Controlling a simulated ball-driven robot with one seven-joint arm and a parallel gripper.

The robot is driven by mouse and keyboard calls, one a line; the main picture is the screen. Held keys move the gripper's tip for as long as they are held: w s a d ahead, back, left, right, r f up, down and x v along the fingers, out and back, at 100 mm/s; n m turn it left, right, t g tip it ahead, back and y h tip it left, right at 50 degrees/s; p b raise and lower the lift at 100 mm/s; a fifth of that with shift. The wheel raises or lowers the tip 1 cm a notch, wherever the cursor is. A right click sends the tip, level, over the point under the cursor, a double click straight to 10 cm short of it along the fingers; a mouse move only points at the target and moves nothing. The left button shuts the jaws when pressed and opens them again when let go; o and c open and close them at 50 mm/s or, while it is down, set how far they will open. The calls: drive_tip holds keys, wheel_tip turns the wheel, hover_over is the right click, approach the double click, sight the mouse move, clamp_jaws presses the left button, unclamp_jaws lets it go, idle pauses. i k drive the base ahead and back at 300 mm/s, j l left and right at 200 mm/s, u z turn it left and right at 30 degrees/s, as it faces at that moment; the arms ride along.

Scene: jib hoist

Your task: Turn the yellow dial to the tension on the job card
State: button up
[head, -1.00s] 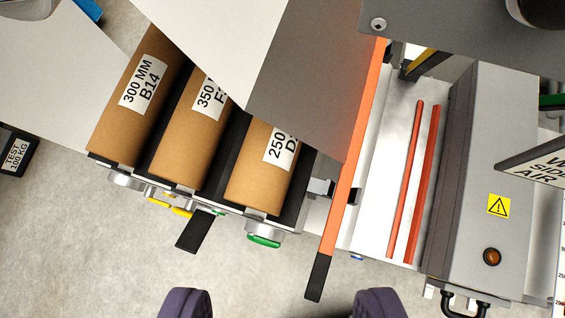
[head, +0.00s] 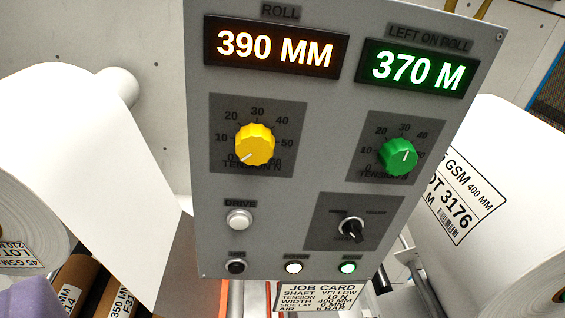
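The yellow dial (head: 255,145) is on the left of the grey control panel, under the 390 MM display. Its scale runs from 0 to 60, labelled TENSION N. Its white mark points to the lower left, near 0. The job card (head: 318,297) hangs below the panel and reads shaft yellow, tension 10 N, width 400 MM, side lay 0 MM, air 6 bar. Part of my gripper (head: 30,299), a purple shape, shows at the bottom left corner, well away from the dial. The rest of it is out of frame, so its opening does not show.
A green dial (head: 398,157) sits on the right of the panel (head: 310,180). Below are a white DRIVE button (head: 239,220), a black selector (head: 350,230) and several small buttons. White paper rolls flank the panel, one on the left (head: 40,190) and one on the right (head: 510,190).

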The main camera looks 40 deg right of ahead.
sight(255, 144)
drive_tip(key=k+j+z, duration=0.15)
drive_tip(key=z, duration=0.25)
drive_tip(key=k+z, duration=0.35)
drive_tip(key=k+j+z, duration=0.1)
drive_tip(key=z, duration=0.3)
